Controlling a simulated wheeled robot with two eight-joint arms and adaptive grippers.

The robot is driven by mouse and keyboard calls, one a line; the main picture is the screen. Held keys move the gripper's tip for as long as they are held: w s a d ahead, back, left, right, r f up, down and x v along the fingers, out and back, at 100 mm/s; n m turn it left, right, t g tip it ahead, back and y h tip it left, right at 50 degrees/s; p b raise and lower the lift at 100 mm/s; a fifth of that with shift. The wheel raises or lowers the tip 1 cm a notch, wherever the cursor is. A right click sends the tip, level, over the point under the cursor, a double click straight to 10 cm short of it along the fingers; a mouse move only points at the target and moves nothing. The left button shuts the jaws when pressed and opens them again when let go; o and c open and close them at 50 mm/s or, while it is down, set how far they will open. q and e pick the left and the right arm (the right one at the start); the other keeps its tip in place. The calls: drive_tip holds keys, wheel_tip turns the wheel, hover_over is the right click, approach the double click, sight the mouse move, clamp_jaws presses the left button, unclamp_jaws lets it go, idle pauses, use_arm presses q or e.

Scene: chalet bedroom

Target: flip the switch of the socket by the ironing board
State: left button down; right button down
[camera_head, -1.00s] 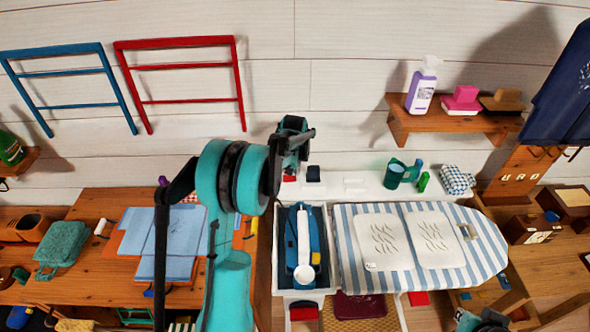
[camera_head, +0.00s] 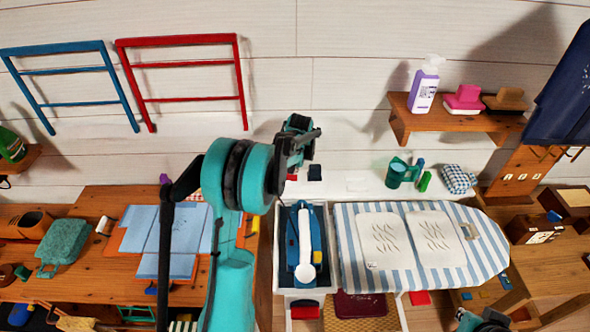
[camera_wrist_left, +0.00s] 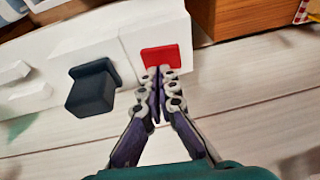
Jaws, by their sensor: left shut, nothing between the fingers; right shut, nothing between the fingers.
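The red switch (camera_wrist_left: 160,58) sits on a white socket block (camera_wrist_left: 130,38) in the left wrist view. A dark plug (camera_wrist_left: 91,88) sticks out beside it. The switch (camera_head: 291,177) and plug (camera_head: 314,173) also show small in the head view, behind the ironing board (camera_head: 490,270). My left gripper (camera_wrist_left: 162,72) is shut and empty, its tips at the edge of the red switch; I cannot tell if they touch it. In the head view its fingertips are hidden by my left arm. My right gripper (camera_head: 487,323) is low at the bottom edge, shut and empty.
A blue and white iron (camera_head: 304,240) lies in a tray left of the board's striped cover. A green cup (camera_head: 396,174) stands on the white ledge behind. A wooden shelf (camera_head: 440,122) holds a soap bottle (camera_head: 424,85). A wooden table (camera_head: 100,280) is at left.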

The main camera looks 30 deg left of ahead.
sight(296, 176)
use_arm(q)
drive_tip(key=r+p, duration=0.1)
drive_tip(key=r, duration=0.1)
drive_tip(key=d+r+p, duration=0.1)
drive_tip(key=r+p, duration=0.1)
drive_tip(key=r, duration=0.1)
drive_tip(key=shift+w+r, duration=0.1)
drive_tip(key=shift+w, duration=0.1)
drive_tip(key=d+p+v, duration=0.1)
drive_tip(key=v, duration=0.7)
drive_tip(key=shift+w+d+r+p, duration=0.15)
drive_tip(key=shift+w+d+p, duration=0.1)
drive_tip(key=shift+p, duration=0.15)
